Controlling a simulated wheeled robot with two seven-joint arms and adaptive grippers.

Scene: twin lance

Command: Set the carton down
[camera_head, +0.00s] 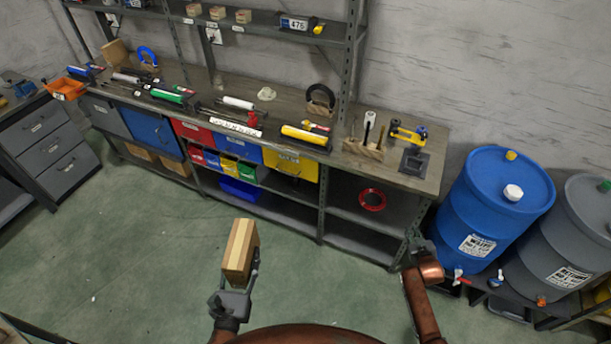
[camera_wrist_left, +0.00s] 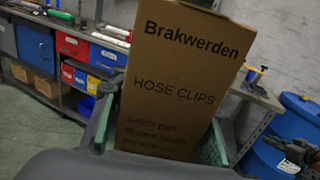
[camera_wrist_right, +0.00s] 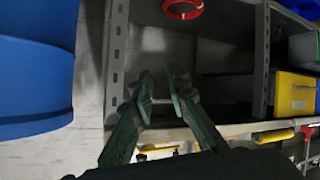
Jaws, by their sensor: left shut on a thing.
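The carton (camera_head: 239,252) is a brown cardboard box with a pale tape strip. It is held up in front of me, above the green floor and short of the workbench. In the left wrist view the carton (camera_wrist_left: 180,85) reads "Brakwerden" and "HOSE CLIPS". My left gripper (camera_head: 243,278) is shut on the carton, with a finger on either side of it. My right gripper (camera_head: 424,250) is near the bench's right end, close to the blue drum. In the right wrist view its fingers (camera_wrist_right: 160,78) stand apart with nothing between them.
The workbench (camera_head: 435,165) carries tools, tubes and a wooden holder (camera_head: 363,148). Its shelves hold coloured bins and a red ring (camera_head: 372,200). A blue drum (camera_head: 495,215) and a grey drum (camera_head: 585,240) stand at right. The green floor (camera_head: 140,250) is open at left.

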